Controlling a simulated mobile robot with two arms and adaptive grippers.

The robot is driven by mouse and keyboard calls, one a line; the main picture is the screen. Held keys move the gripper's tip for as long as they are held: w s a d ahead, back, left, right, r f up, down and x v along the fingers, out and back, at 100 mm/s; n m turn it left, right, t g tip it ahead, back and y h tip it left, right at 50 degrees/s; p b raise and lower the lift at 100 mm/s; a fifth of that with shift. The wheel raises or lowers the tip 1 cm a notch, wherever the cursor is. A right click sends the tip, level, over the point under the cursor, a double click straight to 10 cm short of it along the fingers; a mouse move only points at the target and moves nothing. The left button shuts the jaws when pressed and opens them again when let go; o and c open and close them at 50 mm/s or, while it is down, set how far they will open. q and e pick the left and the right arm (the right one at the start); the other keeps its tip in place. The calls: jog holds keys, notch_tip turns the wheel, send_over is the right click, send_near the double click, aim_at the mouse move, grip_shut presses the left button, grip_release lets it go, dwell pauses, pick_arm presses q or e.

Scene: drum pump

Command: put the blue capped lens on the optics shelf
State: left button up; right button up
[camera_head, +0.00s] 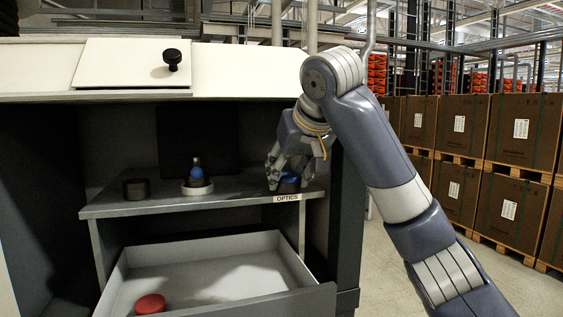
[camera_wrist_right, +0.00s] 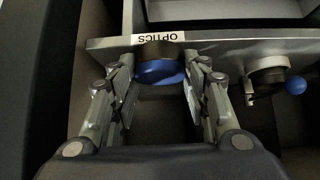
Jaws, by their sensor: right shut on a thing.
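The blue capped lens (camera_head: 290,180) is at the right end of the grey optics shelf (camera_head: 235,196), just above the OPTICS label (camera_head: 287,198). My right gripper (camera_head: 291,172) reaches down from above and is shut on the lens, with a finger on each side. In the right wrist view the lens's blue cap (camera_wrist_right: 160,72) and dark body sit between the fingertips (camera_wrist_right: 158,78), beside the label (camera_wrist_right: 158,38). I cannot tell whether the lens's underside touches the shelf. My left gripper is not in view.
A dark round piece (camera_head: 137,188) and a white-based item with a blue ball (camera_head: 196,178) stand on the shelf to the left. An open drawer (camera_head: 215,283) below holds a red-capped piece (camera_head: 150,304). A lid with a black knob (camera_head: 172,58) is above.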

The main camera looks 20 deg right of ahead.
jog(key=w+p, duration=0.3)
jog(key=w, duration=0.2)
jog(key=shift+w+r, duration=0.1)
jog(key=shift+r, duration=0.1)
jog(key=shift+f+p, duration=0.4)
jog(key=shift+f, duration=0.05)
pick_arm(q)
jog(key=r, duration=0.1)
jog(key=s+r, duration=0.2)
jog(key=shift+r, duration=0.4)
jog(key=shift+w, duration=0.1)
pick_arm(e)
jog(key=shift+s, duration=0.2)
jog(key=shift+f, duration=0.15)
jog(key=o, duration=1.2)
jog(key=shift+w, duration=0.1)
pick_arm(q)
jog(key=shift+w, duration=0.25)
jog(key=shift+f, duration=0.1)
